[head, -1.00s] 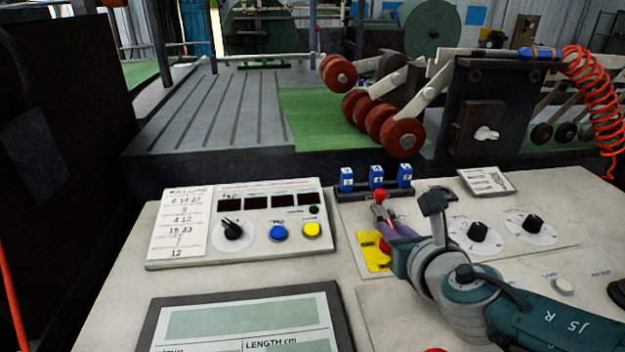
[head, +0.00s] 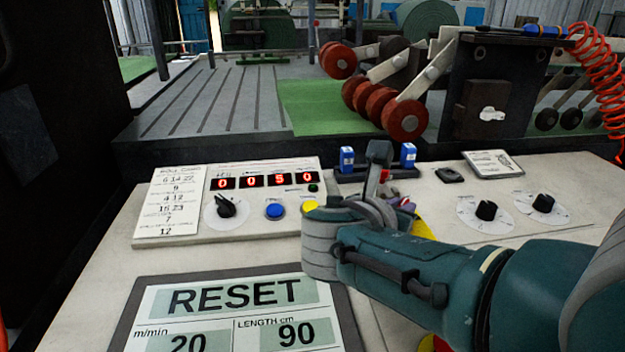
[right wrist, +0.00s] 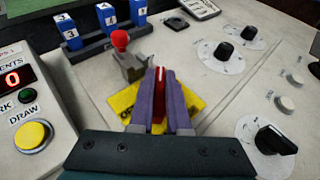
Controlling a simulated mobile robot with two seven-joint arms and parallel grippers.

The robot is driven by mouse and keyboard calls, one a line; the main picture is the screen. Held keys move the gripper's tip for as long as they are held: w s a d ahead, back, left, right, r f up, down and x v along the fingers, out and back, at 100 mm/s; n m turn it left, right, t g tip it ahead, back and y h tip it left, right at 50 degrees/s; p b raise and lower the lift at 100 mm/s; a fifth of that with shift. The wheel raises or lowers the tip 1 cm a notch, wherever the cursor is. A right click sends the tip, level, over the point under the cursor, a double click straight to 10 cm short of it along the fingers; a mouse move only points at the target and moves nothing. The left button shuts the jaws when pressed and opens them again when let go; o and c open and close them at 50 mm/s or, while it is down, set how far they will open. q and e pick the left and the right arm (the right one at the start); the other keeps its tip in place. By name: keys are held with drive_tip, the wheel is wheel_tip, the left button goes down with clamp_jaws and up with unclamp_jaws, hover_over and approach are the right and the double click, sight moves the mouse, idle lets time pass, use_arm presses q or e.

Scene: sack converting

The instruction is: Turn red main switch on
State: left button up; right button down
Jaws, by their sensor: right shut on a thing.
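The red main switch (right wrist: 159,84) shows as a thin red strip between the two purple fingers of my right gripper (right wrist: 161,104) in the right wrist view. The fingers are shut on it. It sits over a yellow plate (right wrist: 125,103) on the console; the fingers hide most of the switch. In the head view the right gripper (head: 403,203) is largely behind my own wrist, with a bit of the yellow plate (head: 422,230) showing beside it. The switch itself is not clearly visible there. My left gripper is not in view.
A red-knobbed lever (right wrist: 121,42) stands just behind the switch. Blue numbered blocks (head: 408,155) stand beyond it. Left is a control box with lit red digits (head: 279,179); below it a screen (head: 245,297) reads RESET. Black dials (head: 487,210) lie to the right.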

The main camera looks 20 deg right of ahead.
idle(0.3)
drive_tip(key=c, duration=1.2)
unclamp_jaws()
drive_tip(key=shift+o, duration=0.2)
drive_tip(key=shift+r, duration=0.1)
drive_tip(key=shift+s+a+r, duration=0.15)
drive_tip(key=shift+a+r, duration=0.05)
drive_tip(key=shift+a, duration=0.1)
drive_tip(key=p+v, duration=0.3)
drive_tip(key=v, duration=0.4)
drive_tip(key=shift+s+a, duration=0.1)
drive_tip(key=shift+a, duration=0.3)
drive_tip(key=shift+s+a+r+p, duration=0.25)
drive_tip(key=shift+s+a+p, duration=0.05)
drive_tip(key=shift+a, duration=0.2)
